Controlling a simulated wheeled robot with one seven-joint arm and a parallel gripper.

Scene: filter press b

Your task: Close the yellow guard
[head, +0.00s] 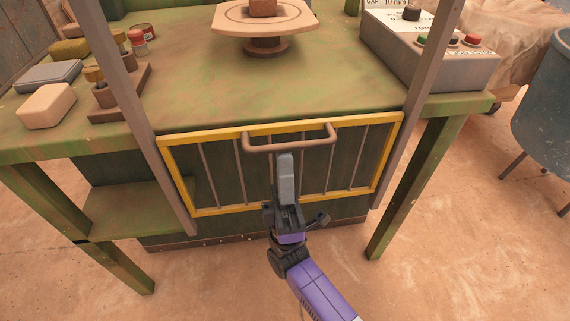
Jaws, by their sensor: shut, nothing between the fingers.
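The yellow guard (280,206) is a rectangular yellow frame with upright grey bars. It sits low, across the front of the green press table, between two grey posts, with its top edge about level with the tabletop. A brownish U-shaped handle (290,149) is fixed at the guard's top middle. My gripper (285,158) is shut and empty, in front of the guard. Its fingertips appear just below the handle's bar; I cannot tell whether they touch it. The arm covers part of the guard's lower middle.
Grey posts (120,100) and (423,75) flank the opening above the guard. A grey control box (440,60) with buttons is at right, blocks (46,106) at left. The floor in front is clear.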

